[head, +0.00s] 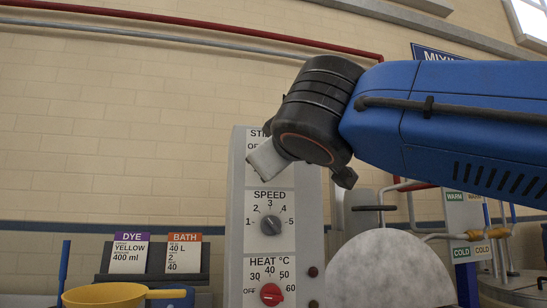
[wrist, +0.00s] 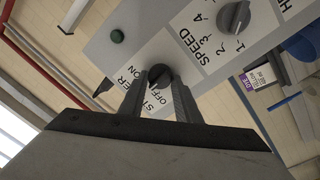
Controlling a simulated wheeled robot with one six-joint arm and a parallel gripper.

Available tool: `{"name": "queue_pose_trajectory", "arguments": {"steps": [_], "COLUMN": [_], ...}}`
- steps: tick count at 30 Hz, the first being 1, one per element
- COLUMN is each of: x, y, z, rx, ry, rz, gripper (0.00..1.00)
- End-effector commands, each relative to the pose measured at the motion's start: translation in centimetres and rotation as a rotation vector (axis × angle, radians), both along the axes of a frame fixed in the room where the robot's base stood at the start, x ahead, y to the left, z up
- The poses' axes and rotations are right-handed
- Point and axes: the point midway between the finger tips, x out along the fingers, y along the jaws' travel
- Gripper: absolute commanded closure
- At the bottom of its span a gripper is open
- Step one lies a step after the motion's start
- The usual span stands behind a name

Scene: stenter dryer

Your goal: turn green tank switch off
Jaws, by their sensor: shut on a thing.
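A grey control panel (head: 237,210) stands ahead of me. Its top label, partly hidden, seems to read STIRRER with OFF and ON marks. In the wrist view, a dark rotary switch (wrist: 160,75) sits at this label. My gripper (wrist: 158,84) has one finger on each side of this switch and is shut on it. The exact pointer direction is unclear. A small green round lamp or button (wrist: 117,36) sits on the panel near the switch. In the head view, my gripper (head: 262,160) covers the switch. I cannot make out a green tank.
Below are a grey SPEED knob (head: 270,225) and a red HEAT knob (head: 271,294). A yellow pan (head: 105,296) and DYE and BATH cards (head: 184,252) are at left. A round pale disc (head: 385,270) and WARM/COLD pipes (head: 485,234) are at right.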

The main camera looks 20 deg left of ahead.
Motion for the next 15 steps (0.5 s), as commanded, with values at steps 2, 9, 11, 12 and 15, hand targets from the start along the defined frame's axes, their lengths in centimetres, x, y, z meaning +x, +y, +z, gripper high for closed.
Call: {"name": "queue_pose_trajectory", "arguments": {"steps": [2,9,11,12,15], "x": [-0.02,0.00,0.01,0.02,0.04], "y": [-0.03,-0.02,-0.02,-0.03,-0.04], "z": [-0.02,-0.17,-0.19,-0.20,-0.24], "rx": [-0.061,-0.255,-0.303,-0.333,-0.406], "ry": [-0.037,-0.156,-0.185,-0.203,-0.248], "rz": [0.001,0.000,0.000,0.000,-0.001], "gripper": [0.92,0.92,0.92,0.92,0.92]}}
